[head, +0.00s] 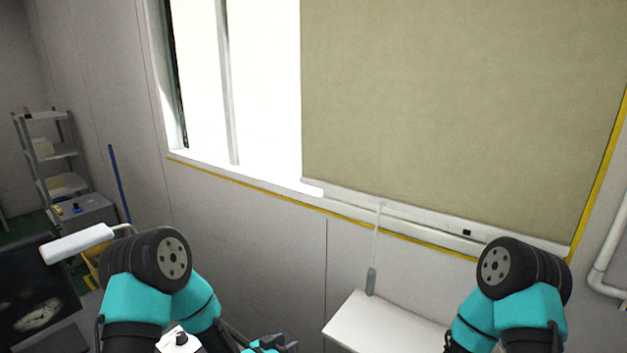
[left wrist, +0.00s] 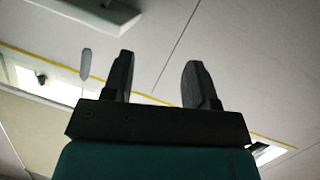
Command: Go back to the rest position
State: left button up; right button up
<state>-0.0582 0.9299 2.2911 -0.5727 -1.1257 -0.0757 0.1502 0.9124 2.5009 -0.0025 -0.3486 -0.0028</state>
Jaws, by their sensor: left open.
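My left gripper (left wrist: 158,80) shows in the left wrist view with its two dark fingers apart and nothing between them. In the head view my left gripper (head: 278,345) is at the bottom edge, left of the white table, and partly cut off. The arm links of both my arms rise at the lower left and lower right of the head view. My right gripper is not in any view.
A white table (head: 372,326) stands against the wall at lower middle. A beige blind (head: 460,105) with a hanging cord pull (head: 371,282) covers part of the window. A grey shelf rack (head: 60,155) and a blue pole (head: 119,183) stand far left. A white pipe (head: 603,262) runs at right.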

pick_arm(q)
jog(key=s+a+f+n+g+y, duration=0.4)
jog(key=s+a+f+y, duration=0.1)
jog(key=s+a+f, duration=0.4)
jog(key=s+a+f+n+g, duration=0.1)
jog(key=s+a+f+g, duration=0.1)
jog(key=s, duration=0.5)
jog(key=s+a+f+n+g+y, duration=0.1)
jog(key=s+a+f+n+g, duration=0.1)
jog(key=s, duration=0.6)
jog(key=shift+a+f+n+g, duration=0.15)
jog(key=shift+a+n+g, duration=0.15)
jog(key=shift+a+g, duration=0.55)
jog(key=shift+d, duration=0.1)
